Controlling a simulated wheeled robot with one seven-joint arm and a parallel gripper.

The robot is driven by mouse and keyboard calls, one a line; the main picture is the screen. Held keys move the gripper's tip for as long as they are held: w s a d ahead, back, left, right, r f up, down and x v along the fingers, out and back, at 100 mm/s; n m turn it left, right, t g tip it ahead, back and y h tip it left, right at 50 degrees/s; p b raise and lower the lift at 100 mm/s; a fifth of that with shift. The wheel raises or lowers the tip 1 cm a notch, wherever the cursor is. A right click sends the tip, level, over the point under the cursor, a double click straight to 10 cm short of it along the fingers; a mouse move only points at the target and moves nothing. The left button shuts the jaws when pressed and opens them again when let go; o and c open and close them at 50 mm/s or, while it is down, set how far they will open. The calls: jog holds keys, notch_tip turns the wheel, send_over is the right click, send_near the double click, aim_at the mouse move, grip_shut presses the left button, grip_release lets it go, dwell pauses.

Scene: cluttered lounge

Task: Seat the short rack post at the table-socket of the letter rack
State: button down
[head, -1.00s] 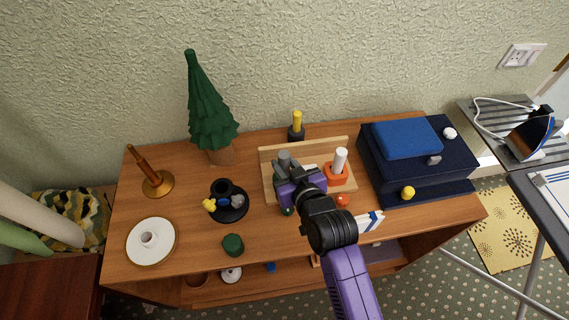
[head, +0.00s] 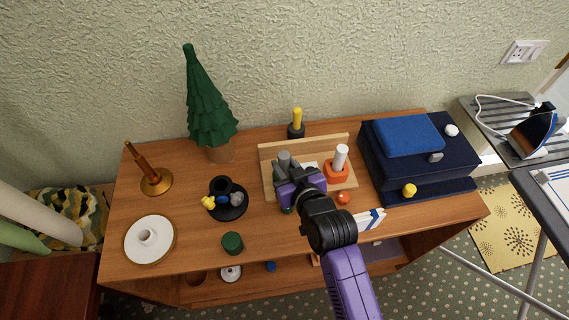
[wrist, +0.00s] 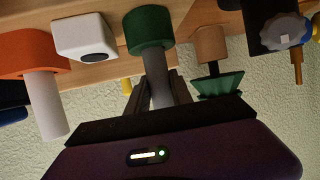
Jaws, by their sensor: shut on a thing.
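The letter rack (head: 304,147) is a pale wooden stand with a back board on the table. My gripper (head: 288,170) is over its left part and is shut on a grey post (wrist: 158,85).
An orange block (head: 337,178) with a white post (head: 341,156) stands to the right, with a white holed block (wrist: 85,38) between it and the socket. A dark candle holder (head: 229,208) and tree (head: 208,110) are left. A blue case (head: 415,165) is right. Front-left tabletop is partly clear.

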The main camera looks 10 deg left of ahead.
jog(key=shift+f+b, duration=0.95)
jog(key=shift+f, duration=0.3)
jog(key=c, duration=1.1)
grip_release()
jog(key=shift+o, duration=0.2)
jog(key=shift+s, duration=0.1)
jog(key=v, duration=0.7)
jog(key=shift+s+d+r+b, duration=0.15)
jog(key=shift+s+r+b, duration=0.05)
jog(key=shift+s+b, duration=0.1)
